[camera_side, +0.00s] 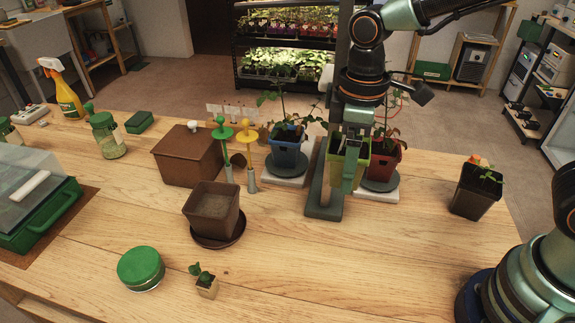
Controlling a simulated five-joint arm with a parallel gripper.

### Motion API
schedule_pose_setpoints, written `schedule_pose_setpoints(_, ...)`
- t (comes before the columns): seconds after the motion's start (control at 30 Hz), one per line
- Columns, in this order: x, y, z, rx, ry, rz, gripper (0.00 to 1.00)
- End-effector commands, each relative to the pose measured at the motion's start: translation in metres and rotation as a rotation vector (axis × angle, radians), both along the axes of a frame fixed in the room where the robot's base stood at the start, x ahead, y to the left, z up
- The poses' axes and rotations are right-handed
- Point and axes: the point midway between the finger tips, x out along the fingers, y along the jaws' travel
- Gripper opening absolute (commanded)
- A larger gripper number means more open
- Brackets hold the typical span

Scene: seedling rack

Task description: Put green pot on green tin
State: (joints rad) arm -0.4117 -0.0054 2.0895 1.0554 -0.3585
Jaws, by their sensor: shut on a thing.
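My gripper (354,150) points down and is shut on the green pot (337,167), a light green square pot. The pot is upright, in front of and partly hiding the red pot. My gripper's fingers cover part of it. I cannot tell whether its bottom touches anything below. The green tin (140,265), round with a green lid, stands at the front left of the table, well apart from my gripper. Its top is bare.
A brown pot (212,208) on a saucer and a small seedling (206,287) are near the tin. A black pot (470,195) stands right.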

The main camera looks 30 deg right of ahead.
Motion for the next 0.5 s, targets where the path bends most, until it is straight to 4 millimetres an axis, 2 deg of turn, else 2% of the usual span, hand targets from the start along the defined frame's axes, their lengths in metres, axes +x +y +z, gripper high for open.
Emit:
schedule_pose_setpoints(0.1, 0.008, 0.015, 0.018, 0.001, -0.001, 0.014, 0.09)
schedule_pose_setpoints(0.27, 0.012, 0.024, 0.027, -0.001, 0.002, 0.018, 0.09)
schedule_pose_setpoints(0.37, 0.012, 0.024, 0.017, -0.003, 0.006, 0.018, 0.09)
schedule_pose_setpoints(0.5, 0.011, 0.024, -0.015, -0.005, 0.009, 0.017, 0.09)
